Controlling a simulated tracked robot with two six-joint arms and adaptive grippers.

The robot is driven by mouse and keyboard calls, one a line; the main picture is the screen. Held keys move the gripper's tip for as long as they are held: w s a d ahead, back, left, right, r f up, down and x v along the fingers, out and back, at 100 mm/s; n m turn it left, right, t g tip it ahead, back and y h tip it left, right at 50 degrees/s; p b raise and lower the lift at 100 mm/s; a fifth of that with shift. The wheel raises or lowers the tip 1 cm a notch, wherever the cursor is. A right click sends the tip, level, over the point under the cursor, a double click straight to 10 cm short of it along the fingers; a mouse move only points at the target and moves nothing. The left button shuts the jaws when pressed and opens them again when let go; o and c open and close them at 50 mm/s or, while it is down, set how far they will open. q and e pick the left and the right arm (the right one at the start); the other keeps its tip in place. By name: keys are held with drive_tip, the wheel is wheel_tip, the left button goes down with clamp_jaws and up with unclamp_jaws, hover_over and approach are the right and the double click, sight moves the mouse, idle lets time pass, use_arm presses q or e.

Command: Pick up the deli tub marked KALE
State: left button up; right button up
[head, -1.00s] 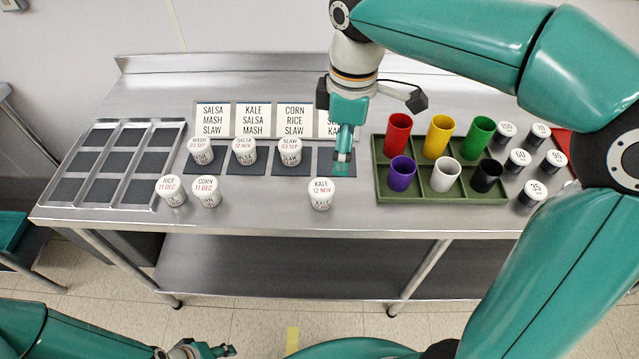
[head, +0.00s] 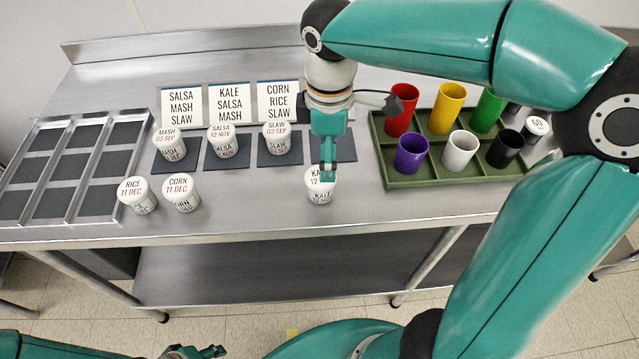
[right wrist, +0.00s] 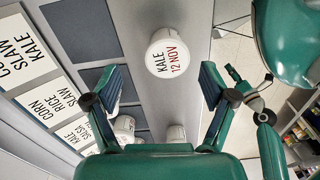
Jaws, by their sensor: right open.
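The white deli tub marked KALE 12 NOV (head: 319,196) stands upright near the table's front edge. Its lid is partly hidden by my right gripper (head: 328,176) in the head view. In the right wrist view the tub's lid (right wrist: 170,52) lies ahead of my right gripper (right wrist: 161,74), roughly in line with the gap between its spread fingers. The gripper is open and empty; whether it touches the tub I cannot tell. My left gripper (head: 196,352) is low at the bottom edge, away from the table, its jaws too small to read.
RICE (head: 137,196) and CORN (head: 181,193) tubs stand front left. MASH (head: 170,145), SALSA (head: 222,141) and SLAW (head: 278,138) tubs stand on dark mats behind. A divided tray (head: 66,180) is at left, a green tray of coloured cups (head: 428,178) at right.

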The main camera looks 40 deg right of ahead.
sight(322, 185)
wheel_tip(322, 185, down, 3)
drive_tip(key=shift+s+f, duration=0.1)
drive_tip(key=shift+f, duration=0.05)
drive_tip(key=f, duration=0.2)
drive_tip(key=a+f, duration=0.1)
drive_tip(key=f, duration=0.1)
drive_tip(key=shift+a+f, duration=0.1)
drive_tip(key=shift+f, duration=0.55)
drive_tip(key=c, duration=1.2)
